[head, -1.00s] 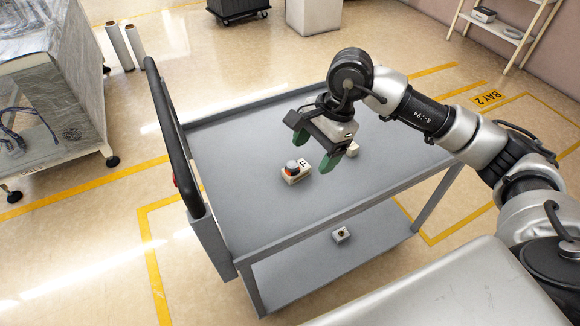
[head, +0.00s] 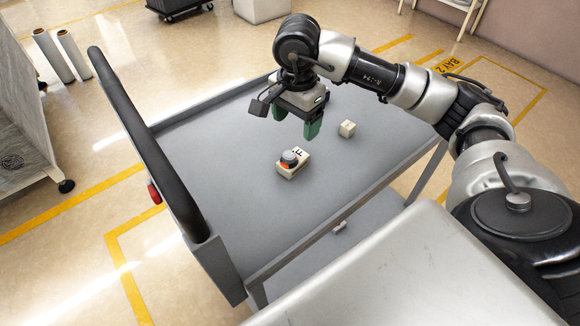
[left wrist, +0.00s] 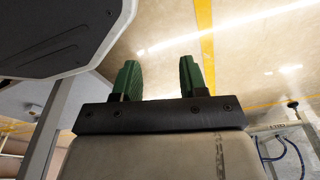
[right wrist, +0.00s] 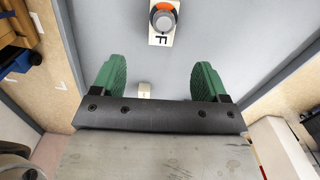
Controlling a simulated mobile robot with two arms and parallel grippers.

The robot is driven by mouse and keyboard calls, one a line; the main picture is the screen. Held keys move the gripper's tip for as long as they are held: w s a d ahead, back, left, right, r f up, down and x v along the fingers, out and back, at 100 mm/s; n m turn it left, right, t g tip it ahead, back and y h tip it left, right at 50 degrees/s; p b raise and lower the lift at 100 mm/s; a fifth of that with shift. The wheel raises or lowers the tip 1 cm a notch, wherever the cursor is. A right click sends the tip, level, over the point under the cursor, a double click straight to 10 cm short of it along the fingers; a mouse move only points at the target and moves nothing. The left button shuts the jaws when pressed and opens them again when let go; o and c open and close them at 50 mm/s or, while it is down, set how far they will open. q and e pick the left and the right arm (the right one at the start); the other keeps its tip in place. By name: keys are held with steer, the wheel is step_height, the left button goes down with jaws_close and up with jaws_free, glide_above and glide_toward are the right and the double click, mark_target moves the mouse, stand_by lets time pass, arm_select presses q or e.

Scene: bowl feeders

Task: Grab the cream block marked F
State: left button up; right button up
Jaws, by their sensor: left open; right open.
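The cream block marked F (head: 289,170) lies on the grey cart top, with a round grey and orange knob-like piece on it. In the right wrist view the block (right wrist: 160,38) shows its F beyond the fingertips. My right gripper (head: 296,122) is open and empty, above the cart top and behind the block in the head view, apart from it. It also shows in the right wrist view (right wrist: 158,75). My left gripper (left wrist: 157,75) is open and empty, pointing at bare floor away from the cart; it is not in the head view.
A small cream cube (head: 347,128) sits on the cart top to the right of the block. The cart (head: 220,180) has raised edges and a black handle (head: 145,135) on its left. A lower shelf holds a small, mostly hidden object. Most of the cart top is clear.

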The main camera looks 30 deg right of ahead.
mark_target(293, 152)
step_height(293, 152, down, 7)
steer(key=shift+r+b, duration=0.1)
steer(key=shift+b, duration=0.55)
steer(key=f, duration=0.4)
steer(key=shift+w+a+f, duration=0.1)
steer(key=shift+a+f, duration=0.1)
steer(key=shift+f, duration=0.55)
arm_select(q)
steer(key=w+r, duration=0.3)
steer(key=shift+w+d+r, duration=0.1)
steer(key=shift+d, duration=0.15)
arm_select(e)
steer(key=c, duration=1.1)
steer(key=shift+r, duration=0.1)
